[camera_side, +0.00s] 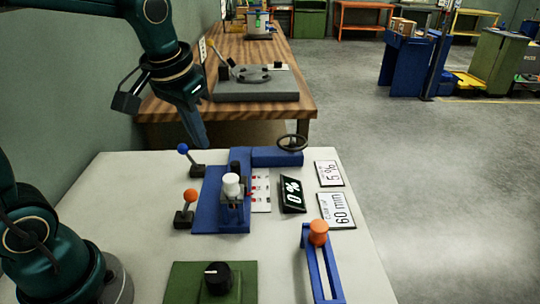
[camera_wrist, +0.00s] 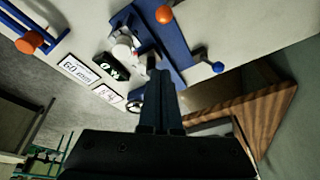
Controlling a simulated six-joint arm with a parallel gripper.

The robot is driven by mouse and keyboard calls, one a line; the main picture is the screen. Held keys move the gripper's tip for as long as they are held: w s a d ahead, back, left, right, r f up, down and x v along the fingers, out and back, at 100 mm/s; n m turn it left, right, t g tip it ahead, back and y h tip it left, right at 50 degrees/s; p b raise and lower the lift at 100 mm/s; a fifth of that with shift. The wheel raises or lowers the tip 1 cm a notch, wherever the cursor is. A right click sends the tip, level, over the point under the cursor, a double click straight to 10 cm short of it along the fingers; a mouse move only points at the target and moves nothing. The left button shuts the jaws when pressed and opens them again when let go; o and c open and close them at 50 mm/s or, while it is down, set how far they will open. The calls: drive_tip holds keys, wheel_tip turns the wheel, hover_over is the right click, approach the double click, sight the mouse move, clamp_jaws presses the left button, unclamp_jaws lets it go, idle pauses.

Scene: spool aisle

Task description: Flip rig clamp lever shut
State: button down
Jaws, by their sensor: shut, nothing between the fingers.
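A blue rig (camera_side: 209,212) stands on the white table with a white cylinder (camera_side: 231,185) upright on it. To its left are two upright levers, one with a blue ball knob (camera_side: 183,148) and one with an orange ball knob (camera_side: 190,195). No label shows which one is the clamp lever. In the wrist view the orange knob (camera_wrist: 164,14) is at the top and the blue knob (camera_wrist: 218,67) is at the right. My gripper (camera_side: 203,145) is shut and empty, pointing down just right of the blue-knobbed lever, apart from it. Its fingers also show in the wrist view (camera_wrist: 159,76).
A black handwheel (camera_side: 292,143) is at the rig's back right. A blue slide frame with an orange knob (camera_side: 318,232) and a green dial box (camera_side: 184,284) stand in front.

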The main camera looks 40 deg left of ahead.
sight(189, 203)
drive_tip(key=shift+f, duration=0.2)
drive_tip(key=x, duration=0.9)
drive_tip(key=shift+a+f, duration=0.1)
drive_tip(key=shift+f, duration=0.25)
drive_tip(key=shift+s+d+r, duration=0.1)
drive_tip(key=shift+s+d, duration=0.05)
drive_tip(key=shift+s, duration=0.8)
drive_tip(key=shift+s+d, duration=0.2)
drive_tip(key=shift+s, duration=0.7)
